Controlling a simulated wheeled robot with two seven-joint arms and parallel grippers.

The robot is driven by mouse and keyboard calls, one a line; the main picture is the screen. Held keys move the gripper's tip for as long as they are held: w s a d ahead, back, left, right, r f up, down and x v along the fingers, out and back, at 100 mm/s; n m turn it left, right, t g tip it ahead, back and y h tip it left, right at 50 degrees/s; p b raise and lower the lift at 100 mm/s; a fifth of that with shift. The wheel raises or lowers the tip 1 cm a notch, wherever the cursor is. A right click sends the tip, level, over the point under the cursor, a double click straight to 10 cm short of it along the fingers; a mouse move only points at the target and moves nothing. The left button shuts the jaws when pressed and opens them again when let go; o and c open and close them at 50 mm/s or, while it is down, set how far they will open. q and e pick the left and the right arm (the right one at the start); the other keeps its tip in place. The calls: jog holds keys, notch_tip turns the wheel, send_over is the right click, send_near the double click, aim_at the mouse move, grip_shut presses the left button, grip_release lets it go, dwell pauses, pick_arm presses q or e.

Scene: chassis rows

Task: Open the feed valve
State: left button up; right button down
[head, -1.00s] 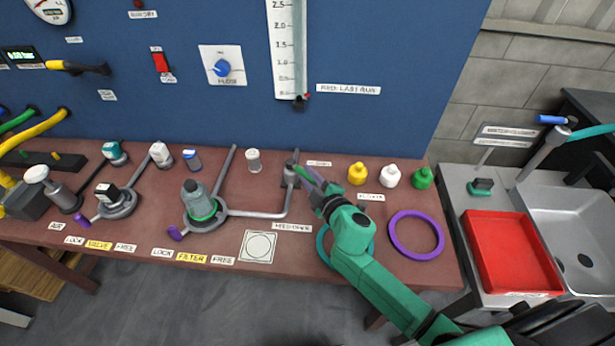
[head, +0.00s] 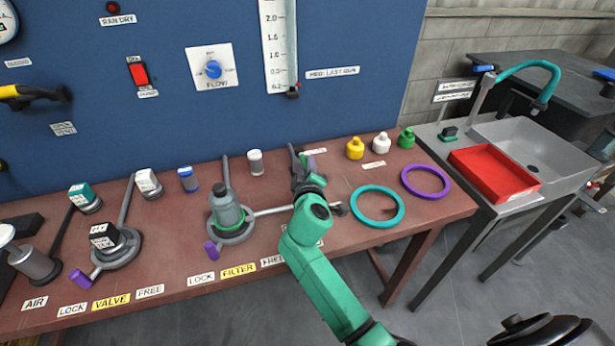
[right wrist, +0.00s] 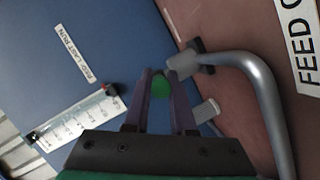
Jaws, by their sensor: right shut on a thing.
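The feed valve (right wrist: 186,60) is a dark fitting at the end of a grey pipe (right wrist: 262,90), beside a "FEED O…" label (right wrist: 305,45) in the right wrist view. My right gripper (right wrist: 160,80) has its purple fingers shut on a small green piece (right wrist: 160,86), which looks like the valve's handle. In the head view my right gripper (head: 302,165) is at the pipe's far end near the back of the bench. It hides most of the valve there, so the handle's angle cannot be told. My left gripper is not in view.
A teal ring (head: 377,220) and a purple ring (head: 425,167) lie right of my arm on the brown bench (head: 180,240). Yellow, white and green bottles stand behind them. The filter (head: 228,212) stands to the left. A red tray (head: 495,172) sits by the sink.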

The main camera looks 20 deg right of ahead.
jog(key=shift+a+f+m+h+b, duration=0.1)
jog(key=shift+a+m+h+b, duration=0.25)
jog(key=shift+h, duration=0.15)
jog(key=shift+d, duration=0.1)
jog(key=c, duration=0.8)
grip_release()
jog(key=shift+o, duration=0.2)
jog(key=b+v, duration=0.1)
jog(key=v, duration=1.3)
jog(key=shift+r, duration=0.3)
jog(key=shift+s, duration=0.15)
